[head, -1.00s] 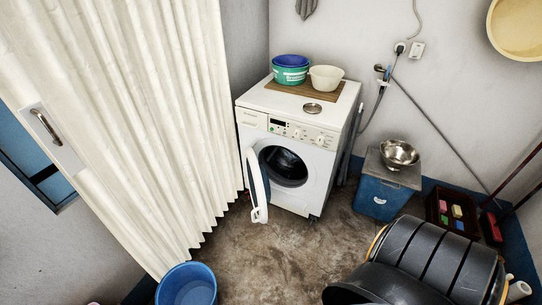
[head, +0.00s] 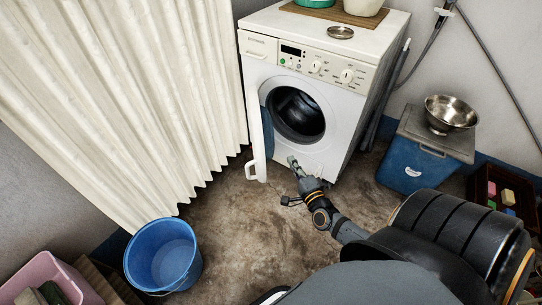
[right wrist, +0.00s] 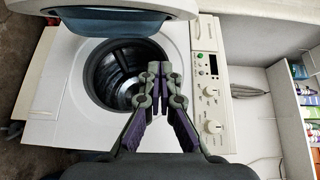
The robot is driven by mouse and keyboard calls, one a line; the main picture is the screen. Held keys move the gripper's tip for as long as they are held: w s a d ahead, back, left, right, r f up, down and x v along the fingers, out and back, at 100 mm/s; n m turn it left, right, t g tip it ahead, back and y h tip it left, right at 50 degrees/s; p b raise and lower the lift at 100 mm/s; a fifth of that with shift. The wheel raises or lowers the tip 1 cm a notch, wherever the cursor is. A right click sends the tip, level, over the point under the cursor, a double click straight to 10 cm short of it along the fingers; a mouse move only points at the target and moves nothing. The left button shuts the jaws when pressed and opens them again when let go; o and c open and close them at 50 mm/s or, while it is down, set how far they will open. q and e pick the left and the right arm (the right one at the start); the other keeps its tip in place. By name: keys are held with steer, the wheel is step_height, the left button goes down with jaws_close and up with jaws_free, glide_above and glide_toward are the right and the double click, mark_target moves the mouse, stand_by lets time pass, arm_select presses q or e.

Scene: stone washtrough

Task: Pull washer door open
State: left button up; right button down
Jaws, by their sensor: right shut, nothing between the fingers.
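The white washer (head: 315,95) stands at the back, its round door opening (head: 297,114) facing me with the drum visible. Its door (head: 257,135) is swung out to the left, seen nearly edge-on. In the right wrist view the door (right wrist: 130,12) lies across the top, beside the opening (right wrist: 125,75). My right gripper (head: 293,163) is in front of the washer's lower front, right of the door and apart from it. In the right wrist view its fingertips (right wrist: 159,70) meet, shut and empty, over the edge of the opening. My left gripper is out of view.
A blue bucket (head: 163,256) stands on the floor at lower left, by a pink basin (head: 50,280). A pleated curtain (head: 120,100) hangs left of the washer. A blue box (head: 410,165) bearing a steel bowl (head: 451,112) stands at right. Floor before the washer is clear.

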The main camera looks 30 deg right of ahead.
mark_target(257, 135)
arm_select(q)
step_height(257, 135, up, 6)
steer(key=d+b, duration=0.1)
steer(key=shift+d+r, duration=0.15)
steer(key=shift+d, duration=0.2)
arm_select(e)
steer(key=w+a, duration=0.1)
steer(key=w, duration=1)
steer(key=shift+w+a+r, duration=0.25)
steer(key=shift+w+a, duration=0.05)
steer(key=shift+a, duration=0.1)
steer(key=shift+a, duration=0.1)
